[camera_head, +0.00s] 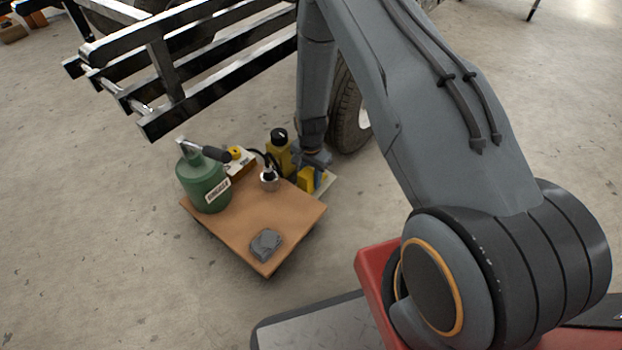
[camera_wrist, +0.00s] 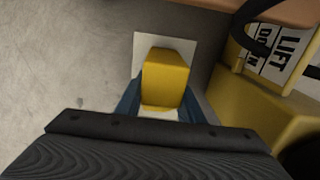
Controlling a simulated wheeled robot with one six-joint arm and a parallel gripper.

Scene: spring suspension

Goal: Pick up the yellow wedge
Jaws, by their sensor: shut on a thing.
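The yellow wedge (camera_wrist: 165,78) is between the blue fingers of my gripper (camera_wrist: 161,103) in the wrist view. The gripper is shut on it. Beneath the wedge is a pale flat square (camera_wrist: 188,48) on the concrete floor. In the head view the wedge (camera_head: 306,178) shows at the far right corner of the brown board, just below my gripper (camera_head: 314,170). My wrist partly hides it there. I cannot tell whether the wedge touches the pale square or is held slightly above it.
A brown board (camera_head: 250,222) carries a green canister (camera_head: 203,183), a grey lump (camera_head: 265,244) and a small metal fitting (camera_head: 269,180). A yellow unit (camera_head: 279,152) stands close beside my gripper; its labelled side (camera_wrist: 272,66) shows at right in the wrist view. A tyre (camera_head: 348,112) and black rails (camera_head: 190,80) are behind.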

